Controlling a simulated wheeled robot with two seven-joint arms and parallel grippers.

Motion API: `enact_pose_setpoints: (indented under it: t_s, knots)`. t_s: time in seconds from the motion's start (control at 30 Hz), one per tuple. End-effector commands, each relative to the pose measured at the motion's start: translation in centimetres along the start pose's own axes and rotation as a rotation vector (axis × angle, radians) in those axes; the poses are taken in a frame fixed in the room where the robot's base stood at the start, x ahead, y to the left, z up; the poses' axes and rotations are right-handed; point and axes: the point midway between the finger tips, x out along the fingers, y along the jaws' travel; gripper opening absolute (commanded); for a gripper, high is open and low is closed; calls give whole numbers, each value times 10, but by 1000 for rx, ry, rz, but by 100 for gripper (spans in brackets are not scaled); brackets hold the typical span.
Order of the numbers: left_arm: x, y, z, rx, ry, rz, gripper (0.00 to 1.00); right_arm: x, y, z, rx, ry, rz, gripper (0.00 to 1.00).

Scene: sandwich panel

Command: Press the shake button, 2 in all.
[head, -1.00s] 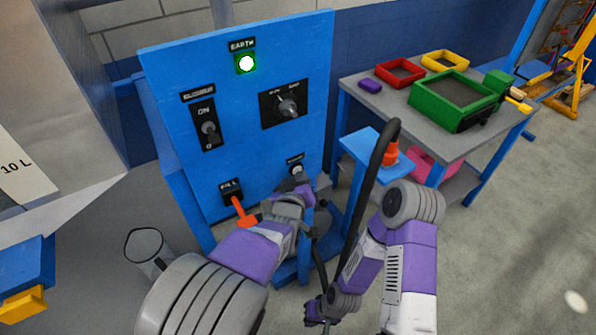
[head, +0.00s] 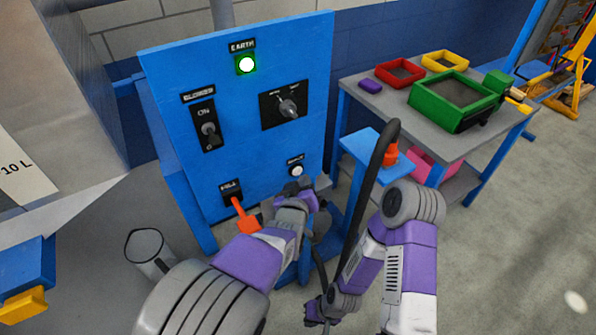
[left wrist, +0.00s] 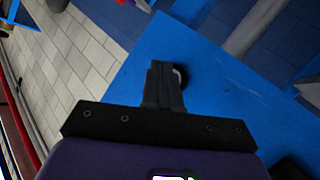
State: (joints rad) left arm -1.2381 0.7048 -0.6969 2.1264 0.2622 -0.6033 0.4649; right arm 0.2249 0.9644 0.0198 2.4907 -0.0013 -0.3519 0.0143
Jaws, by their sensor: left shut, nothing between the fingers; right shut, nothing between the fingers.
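The blue panel (head: 240,140) carries a small white round button (head: 296,170) at its lower right, under a black label too small to read surely; I take it as the shake button. My left gripper (head: 302,184) is shut and empty, just below and in front of this button. In the left wrist view the shut fingers (left wrist: 165,68) point at the blue panel, and a white edge of the button in its dark surround (left wrist: 181,76) shows beside the tips. Contact cannot be told. My right gripper (head: 318,312) is shut and empty, low near the floor.
The panel also has a lit green-white EARTH lamp (head: 246,64), an ON switch (head: 208,130), a rotary knob (head: 288,107) and an orange lever (head: 244,214). A blue stand (head: 362,150) with an orange-red part and a table (head: 400,105) with trays stand to the right.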

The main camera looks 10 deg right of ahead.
Motion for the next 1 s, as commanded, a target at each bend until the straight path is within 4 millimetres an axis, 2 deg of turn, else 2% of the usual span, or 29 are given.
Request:
enact_pose_setpoints:
  t_s: [0.17, 0.6, 1.0]
  knots:
    - [-5, 4, 4, 0, -2, 1, 0, -2, -1, 0, 0, 0, 0, 0]
    - [-33, 25, 24, 1, -2, 1, 0, -11, -4, 0, 0, 0, 0, 0]
    - [-35, 25, 26, 0, -1, 0, 0, -11, -4, 0, 0, 0, 0, 0]
